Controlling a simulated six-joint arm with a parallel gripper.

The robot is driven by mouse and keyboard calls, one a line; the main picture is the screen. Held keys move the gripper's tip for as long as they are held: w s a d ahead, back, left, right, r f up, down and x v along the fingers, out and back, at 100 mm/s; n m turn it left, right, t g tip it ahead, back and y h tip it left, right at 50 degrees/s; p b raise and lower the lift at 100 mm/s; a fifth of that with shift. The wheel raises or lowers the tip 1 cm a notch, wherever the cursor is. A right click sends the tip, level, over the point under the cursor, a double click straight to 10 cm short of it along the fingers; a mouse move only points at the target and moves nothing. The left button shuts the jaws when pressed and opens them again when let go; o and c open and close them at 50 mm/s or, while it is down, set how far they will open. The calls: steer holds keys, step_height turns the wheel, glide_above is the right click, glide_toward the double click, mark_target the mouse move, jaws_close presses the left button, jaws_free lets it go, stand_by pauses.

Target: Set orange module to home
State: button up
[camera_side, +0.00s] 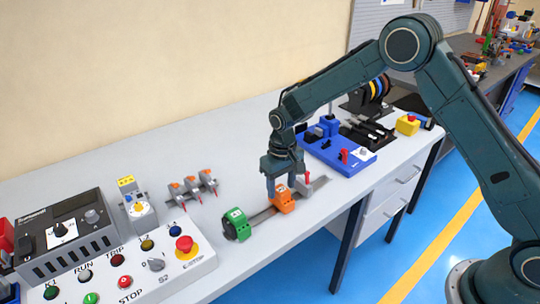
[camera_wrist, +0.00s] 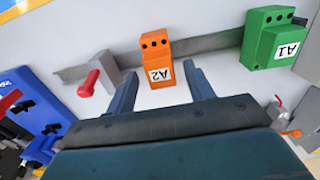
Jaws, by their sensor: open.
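The orange module (camera_side: 285,200), labelled A2 in the wrist view (camera_wrist: 157,62), sits on a grey metal rail (camera_side: 262,217). The green module (camera_side: 236,225), labelled A1 in the wrist view (camera_wrist: 270,40), sits at the near-left end of the rail. My gripper (camera_side: 284,187) is over the orange module in the side view. In the wrist view its two fingers (camera_wrist: 163,83) are spread apart, with the lower part of the orange module showing between and just beyond their tips. I cannot tell whether either finger touches it. No home mark can be made out.
A grey block with a red lever (camera_wrist: 95,78) stands on the rail close beside the orange module. A blue fixture (camera_side: 340,150) is behind it to the right. The control panel (camera_side: 140,262) is at front left. Small orange-grey parts (camera_side: 192,186) lie behind the rail.

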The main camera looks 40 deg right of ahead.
steer(key=shift+f, duration=0.45)
jaws_close()
steer(key=a, duration=0.7)
steer(key=shift+a, duration=0.35)
jaws_free()
steer(key=shift+d+r, duration=0.1)
steer(key=shift+r, duration=0.1)
